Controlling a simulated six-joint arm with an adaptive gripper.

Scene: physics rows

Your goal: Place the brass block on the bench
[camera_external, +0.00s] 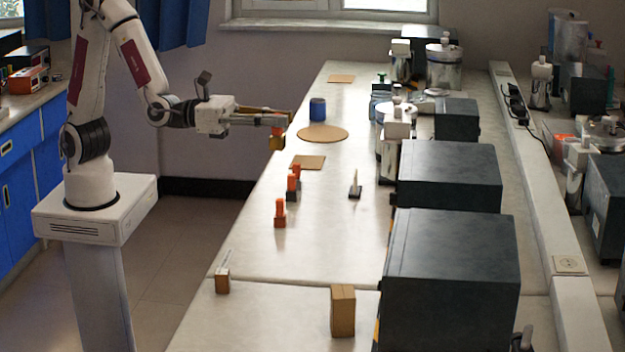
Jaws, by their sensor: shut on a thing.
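The brass block (277,143) hangs from the end of my gripper (280,121), which is shut on it. An orange part shows just above the block, between the fingertips. The block is above the left edge of the pale bench (325,230), left of the round cork mat. I cannot tell exactly how high it is over the bench top.
A square mat (308,162) and orange-topped pieces (280,211) lie nearer. A small upright item (355,187), a tan block (343,311) and dark boxes (450,265) stand right.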

